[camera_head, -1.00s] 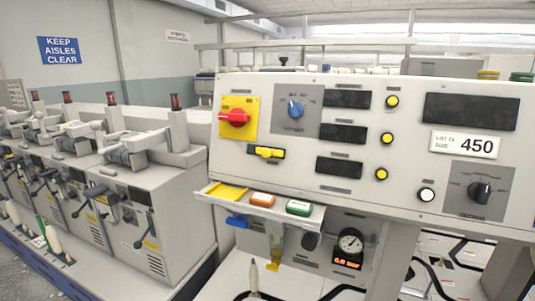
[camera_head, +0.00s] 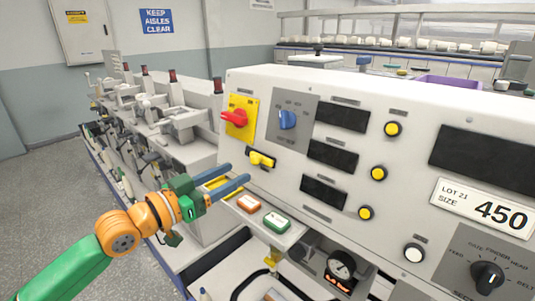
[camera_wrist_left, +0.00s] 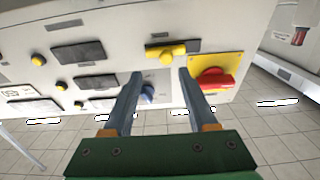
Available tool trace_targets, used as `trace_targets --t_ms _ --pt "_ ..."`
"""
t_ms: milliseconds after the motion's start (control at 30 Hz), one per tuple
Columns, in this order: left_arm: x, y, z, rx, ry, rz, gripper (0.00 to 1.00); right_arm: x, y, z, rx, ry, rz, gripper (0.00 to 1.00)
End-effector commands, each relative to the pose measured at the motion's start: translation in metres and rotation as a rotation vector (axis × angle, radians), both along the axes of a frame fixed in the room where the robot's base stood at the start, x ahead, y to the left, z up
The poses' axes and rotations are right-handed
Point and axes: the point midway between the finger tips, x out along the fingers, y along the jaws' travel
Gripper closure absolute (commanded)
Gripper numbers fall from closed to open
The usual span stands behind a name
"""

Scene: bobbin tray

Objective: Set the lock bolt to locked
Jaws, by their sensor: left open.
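The lock bolt (camera_head: 262,160) is a yellow slide with a raised knob on a black plate, on the sloped panel below the red rotary switch. It also shows in the left wrist view (camera_wrist_left: 166,52), where the panel appears upside down. My left gripper (camera_head: 238,174) is open and empty, its two blue-grey fingers pointing at the panel just below and left of the bolt. In the left wrist view the fingertips (camera_wrist_left: 160,72) lie apart, with the bolt beyond them. I see no contact. I cannot read whether the bolt is locked. My right gripper is not in view.
Nearby are the red switch (camera_head: 236,117) on its yellow plate and the blue knob (camera_head: 288,119). Below the fingers is a ledge with orange (camera_head: 248,203) and green (camera_head: 278,222) buttons. Machine units (camera_head: 170,120) stand to the left.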

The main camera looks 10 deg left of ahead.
Motion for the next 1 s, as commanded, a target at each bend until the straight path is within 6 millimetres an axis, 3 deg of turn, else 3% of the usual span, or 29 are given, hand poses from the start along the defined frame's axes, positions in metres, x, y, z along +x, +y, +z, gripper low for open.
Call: trace_targets --t_ms 100,300,633,833,867,1000 --pt "0.016 -0.013 0.007 -0.006 0.000 -0.005 0.42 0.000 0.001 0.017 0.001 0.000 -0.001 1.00" --pt "0.048 -0.032 0.003 -0.005 0.002 -0.001 0.42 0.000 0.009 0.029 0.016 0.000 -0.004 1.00" --pt "0.056 -0.038 -0.001 0.000 0.001 0.000 0.42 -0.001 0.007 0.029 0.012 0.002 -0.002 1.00" --pt "0.056 -0.037 -0.001 0.000 0.001 0.000 0.96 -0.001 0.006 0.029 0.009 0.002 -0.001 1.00" --pt "0.056 -0.037 -0.001 0.000 0.001 0.000 1.00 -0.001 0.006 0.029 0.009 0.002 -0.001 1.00" --pt "0.056 -0.037 -0.002 0.000 0.001 0.000 1.00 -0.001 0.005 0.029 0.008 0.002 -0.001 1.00"
